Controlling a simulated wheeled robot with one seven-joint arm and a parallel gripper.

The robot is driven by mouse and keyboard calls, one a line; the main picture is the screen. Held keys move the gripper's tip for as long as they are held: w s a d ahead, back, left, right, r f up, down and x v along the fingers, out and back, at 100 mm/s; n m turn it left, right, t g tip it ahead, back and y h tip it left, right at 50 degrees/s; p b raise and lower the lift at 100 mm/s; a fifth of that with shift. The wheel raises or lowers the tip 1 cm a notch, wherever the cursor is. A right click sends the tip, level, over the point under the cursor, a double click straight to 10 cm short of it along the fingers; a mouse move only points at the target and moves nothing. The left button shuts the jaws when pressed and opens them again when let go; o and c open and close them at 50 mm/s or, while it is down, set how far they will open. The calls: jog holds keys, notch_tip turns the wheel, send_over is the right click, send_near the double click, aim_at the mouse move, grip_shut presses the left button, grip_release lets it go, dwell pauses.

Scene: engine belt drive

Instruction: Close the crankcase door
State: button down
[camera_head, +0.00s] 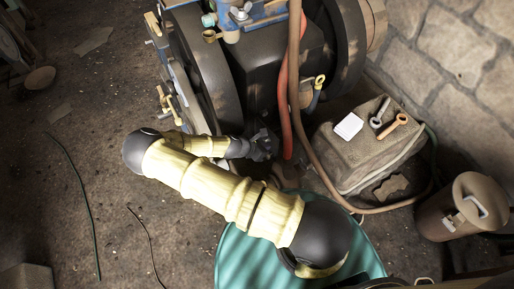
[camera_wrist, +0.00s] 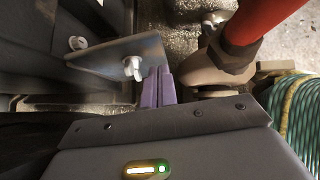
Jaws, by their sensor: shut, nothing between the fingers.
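The dark engine body (camera_head: 285,65) stands at the top of the head view between two large wheels. My gripper (camera_head: 264,148) is low at the engine's front, near the foot of the red hose. In the wrist view, my gripper's purple fingers (camera_wrist: 158,88) are together and empty. They are right beside a grey metal plate (camera_wrist: 110,58) with a wing-type fastener (camera_wrist: 133,68); I cannot tell whether they touch it. This plate may be the crankcase door, standing out from the dark engine side. The door is not clearly seen in the head view.
A red hose (camera_head: 296,95) comes down close to my gripper. A sack-like block (camera_head: 350,160) carries wrenches and a white card. A brown canister (camera_head: 465,205) stands right, and a teal round surface (camera_head: 240,260) lies below my arm. Floor at left is mostly clear.

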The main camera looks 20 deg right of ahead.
aim_at(276, 141)
jog(key=shift+w+d+r, duration=0.1)
jog(key=shift+w+d, duration=0.15)
jog(key=shift+d, duration=0.5)
jog(key=shift+w+d+r, duration=0.1)
jog(key=shift+w+d, duration=0.15)
jog(key=shift+d, duration=0.5)
jog(key=shift+w, duration=0.2)
